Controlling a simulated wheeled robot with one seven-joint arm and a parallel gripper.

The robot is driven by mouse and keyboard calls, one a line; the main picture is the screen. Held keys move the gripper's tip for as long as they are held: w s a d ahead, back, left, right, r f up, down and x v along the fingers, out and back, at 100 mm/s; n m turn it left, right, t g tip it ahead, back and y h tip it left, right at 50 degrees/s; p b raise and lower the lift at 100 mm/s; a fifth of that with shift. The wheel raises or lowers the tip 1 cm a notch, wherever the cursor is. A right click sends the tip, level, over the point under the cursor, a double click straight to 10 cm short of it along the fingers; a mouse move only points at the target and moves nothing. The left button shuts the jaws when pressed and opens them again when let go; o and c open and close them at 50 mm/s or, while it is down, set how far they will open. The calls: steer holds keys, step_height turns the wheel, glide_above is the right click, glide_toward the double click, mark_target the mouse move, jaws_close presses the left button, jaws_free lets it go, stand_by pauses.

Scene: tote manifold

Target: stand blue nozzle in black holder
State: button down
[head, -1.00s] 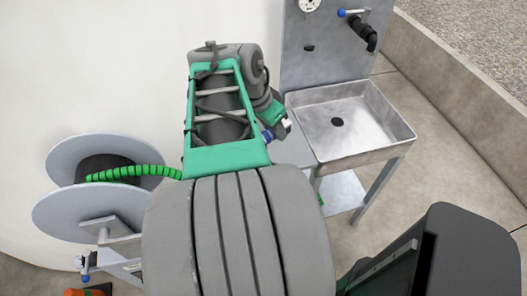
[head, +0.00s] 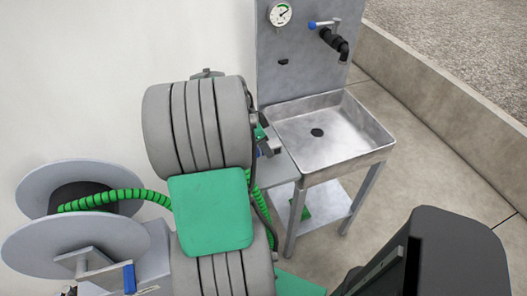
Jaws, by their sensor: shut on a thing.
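My gripper (head: 268,147) is small and mostly hidden behind my arm, at the left edge of the sink stand. A small patch of blue shows at it, which looks like the blue nozzle, but its shape and tilt cannot be made out. The gripper is over or beside the grey side shelf left of the basin; I cannot tell its height. A small dark piece (head: 265,120) shows just above it near the shelf; I cannot tell whether this is the black holder.
The metal sink basin (head: 345,157) stands right of my gripper, under a back panel (head: 295,80) with a gauge (head: 280,14) and a blue-handled tap (head: 325,25). A hose reel (head: 50,250) with green hose (head: 110,199) is at left. Open floor lies right.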

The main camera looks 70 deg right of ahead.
steer(key=shift+w+d+f, duration=0.2)
steer(key=shift+f, duration=1.9)
steer(key=c, duration=0.9)
jaws_free()
